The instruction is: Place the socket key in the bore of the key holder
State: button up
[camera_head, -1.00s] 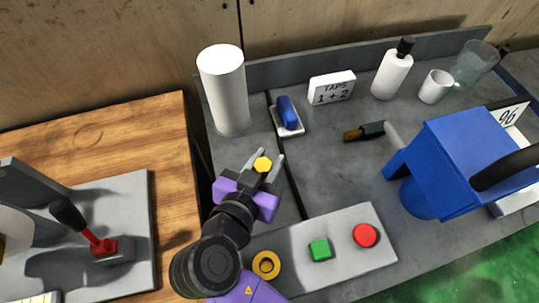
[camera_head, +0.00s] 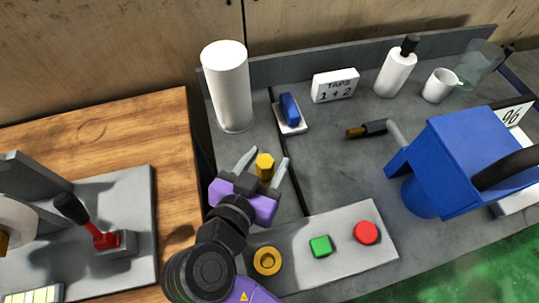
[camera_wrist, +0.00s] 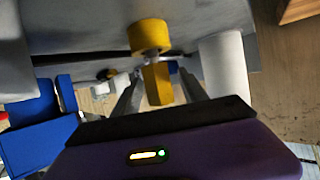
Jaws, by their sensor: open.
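The socket key (camera_head: 265,163) is a yellow hexagonal piece standing upright between my gripper's fingers in the head view. My gripper (camera_head: 267,160) is open, with a finger on each side and gaps to the key. In the wrist view the hexagonal key (camera_wrist: 157,85) also lies between the spread fingers. A round yellow piece with a darker centre, which looks like the key holder (camera_wrist: 149,33), lies against the key's end, with a small grey part where they meet. The depth of the key in the bore cannot be seen. My gripper hides the key's lower end in the head view.
A grey panel (camera_head: 350,215) in front carries a yellow ring (camera_head: 267,262), a green button (camera_head: 320,246) and a red button (camera_head: 366,232). A white cylinder (camera_head: 228,88) and a blue-handled block (camera_head: 290,112) stand behind. A blue machine (camera_head: 455,155) is at right.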

jog(key=v, duration=1)
jog(key=shift+s+a, duration=0.1)
jog(key=shift+s, duration=0.1)
